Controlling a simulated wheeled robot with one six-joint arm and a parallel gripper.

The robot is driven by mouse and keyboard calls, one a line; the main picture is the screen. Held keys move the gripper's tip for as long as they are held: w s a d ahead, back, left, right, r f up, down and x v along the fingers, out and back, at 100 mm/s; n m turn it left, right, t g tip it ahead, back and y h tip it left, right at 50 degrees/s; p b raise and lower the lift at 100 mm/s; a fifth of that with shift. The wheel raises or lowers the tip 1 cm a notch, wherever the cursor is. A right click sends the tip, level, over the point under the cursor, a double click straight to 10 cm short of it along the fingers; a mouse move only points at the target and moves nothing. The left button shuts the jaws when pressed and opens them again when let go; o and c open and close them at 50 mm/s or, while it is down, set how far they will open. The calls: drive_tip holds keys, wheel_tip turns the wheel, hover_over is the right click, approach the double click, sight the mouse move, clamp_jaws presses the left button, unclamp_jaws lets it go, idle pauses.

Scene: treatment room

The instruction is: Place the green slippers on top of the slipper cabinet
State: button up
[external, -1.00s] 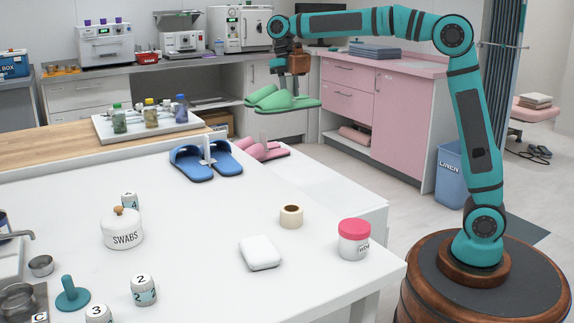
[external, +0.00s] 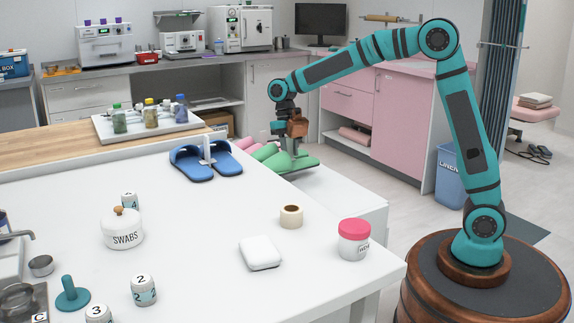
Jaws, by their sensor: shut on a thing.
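The green slippers (external: 291,163) hang from my gripper (external: 292,147), which is shut on them from above. They are low over or on the far part of a low white cabinet (external: 345,193) behind the table, probably the slipper cabinet. I cannot tell whether they touch its top. The pink slippers (external: 246,143) are just left of the green pair and are partly hidden by it. The blue slippers (external: 205,163) stand on the white table's far edge, with a pale upright piece between them.
The white table (external: 200,260) in front holds a swabs jar (external: 123,230), a tape roll (external: 291,216), a white soap-like block (external: 260,252) and a pink-lidded jar (external: 354,239). The cabinet top's near right part is bare. A pink cabinet (external: 405,115) stands behind.

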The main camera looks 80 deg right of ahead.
drive_tip(key=shift+f, duration=2.3)
drive_tip(key=shift+f, duration=0.1)
drive_tip(key=o, duration=1.1)
drive_tip(key=v, duration=1.2)
drive_tip(key=shift+a, duration=0.1)
